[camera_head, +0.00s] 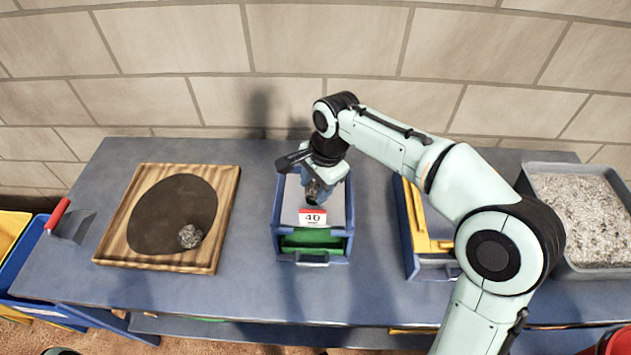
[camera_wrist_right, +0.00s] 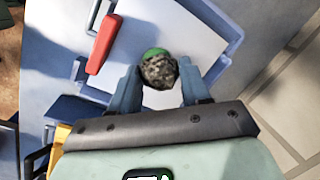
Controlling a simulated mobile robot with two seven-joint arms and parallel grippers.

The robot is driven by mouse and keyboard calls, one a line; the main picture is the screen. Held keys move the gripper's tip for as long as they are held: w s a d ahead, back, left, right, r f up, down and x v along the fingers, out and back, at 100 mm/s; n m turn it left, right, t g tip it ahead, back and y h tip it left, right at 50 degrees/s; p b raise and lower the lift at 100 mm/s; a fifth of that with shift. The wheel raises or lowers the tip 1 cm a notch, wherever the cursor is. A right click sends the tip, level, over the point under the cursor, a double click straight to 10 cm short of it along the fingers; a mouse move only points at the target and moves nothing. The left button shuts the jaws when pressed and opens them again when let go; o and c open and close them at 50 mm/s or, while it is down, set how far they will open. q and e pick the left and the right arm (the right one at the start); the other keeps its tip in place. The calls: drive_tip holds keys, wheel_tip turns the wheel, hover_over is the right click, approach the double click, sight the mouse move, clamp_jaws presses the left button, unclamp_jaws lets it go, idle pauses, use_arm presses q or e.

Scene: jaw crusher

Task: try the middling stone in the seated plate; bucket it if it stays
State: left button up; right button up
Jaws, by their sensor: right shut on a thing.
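My right gripper (camera_head: 312,192) is over the blue box at the middle of the bench. In the right wrist view, its fingers (camera_wrist_right: 159,88) are shut on a rough grey stone (camera_wrist_right: 159,71). The pale seated plate (camera_head: 336,193) lies in the top of the blue box (camera_head: 278,215), with a red-and-white tag (camera_head: 313,217) marked 40 at its front. A patch of green shows beside the stone, likely through an opening in the plate; whether the stone touches the plate I cannot tell. Another grey stone (camera_head: 190,236) lies on the dark round of a wooden board (camera_head: 228,215). My left gripper is not in view.
A yellow-framed blue box (camera_head: 422,232) and a grey tray of gravel (camera_head: 537,178) stand to the right. A red bucket (camera_head: 618,342) shows at the bottom right corner. A red-handled tool (camera_head: 58,214) and blue and yellow bins are at the left. The bench between board and box is clear.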

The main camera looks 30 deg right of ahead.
drive_tip(key=shift+f, duration=0.25)
drive_tip(key=o, duration=1.2)
wheel_tip(320, 180, up, 13)
drive_tip(key=s+d+p, duration=0.1)
drive_tip(key=p, duration=0.1)
drive_tip(key=shift+s+d+p, duration=0.3)
drive_tip(key=shift+s+p, duration=0.1)
drive_tip(key=shift+r, duration=0.1)
